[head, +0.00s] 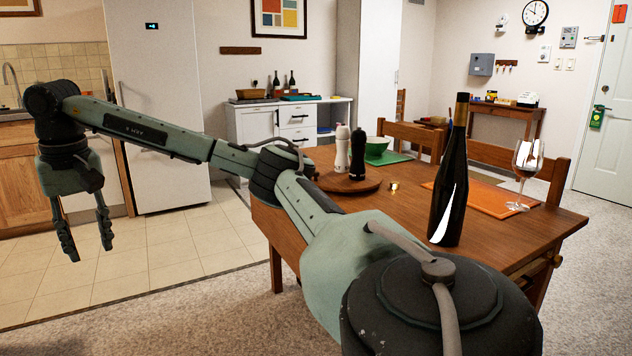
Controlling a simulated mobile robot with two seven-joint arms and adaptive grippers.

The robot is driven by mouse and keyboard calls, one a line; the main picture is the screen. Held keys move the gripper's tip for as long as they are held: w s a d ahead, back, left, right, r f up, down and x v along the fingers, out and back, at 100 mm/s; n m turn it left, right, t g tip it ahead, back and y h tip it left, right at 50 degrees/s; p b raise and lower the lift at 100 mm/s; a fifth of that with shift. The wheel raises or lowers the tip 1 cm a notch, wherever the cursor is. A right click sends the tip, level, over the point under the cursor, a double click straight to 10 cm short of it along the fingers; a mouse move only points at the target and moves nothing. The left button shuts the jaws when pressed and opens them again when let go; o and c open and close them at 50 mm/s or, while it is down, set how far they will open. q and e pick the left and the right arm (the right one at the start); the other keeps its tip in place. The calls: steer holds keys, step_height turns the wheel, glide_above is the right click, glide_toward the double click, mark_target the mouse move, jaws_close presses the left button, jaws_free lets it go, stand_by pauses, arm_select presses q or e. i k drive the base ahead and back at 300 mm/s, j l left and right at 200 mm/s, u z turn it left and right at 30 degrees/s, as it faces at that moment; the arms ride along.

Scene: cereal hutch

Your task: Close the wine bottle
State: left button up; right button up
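The wine bottle (451,190) is tall and dark. It stands upright near the front of the wooden dining table, and its neck has a tan top. I cannot tell whether the mouth is open. A small brass-coloured piece (393,186) lies on the table to the left of the bottle; it is too small to tell what it is. My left gripper is not in view.
Tiled floor is clear at left.

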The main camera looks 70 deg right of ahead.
mark_target(449, 200)
steer(key=i+l+z, duration=0.15)
steer(key=i+z, duration=0.6)
steer(key=i, duration=0.15)
steer(key=i+j+z, duration=0.15)
steer(key=i+z, duration=0.5)
steer(key=i, duration=0.3)
steer(key=i+z, duration=0.2)
steer(key=i, duration=0.35)
steer(key=i+j+z, duration=0.25)
steer(key=i, duration=0.25)
steer(key=i+l+z, duration=0.1)
steer(key=z, duration=0.3)
steer(key=i+z, duration=0.5)
steer(key=z, duration=0.25)
steer(key=i+z, duration=0.2)
steer(key=z, duration=0.2)
steer(key=i+j+z, duration=0.1)
steer(key=z, duration=0.45)
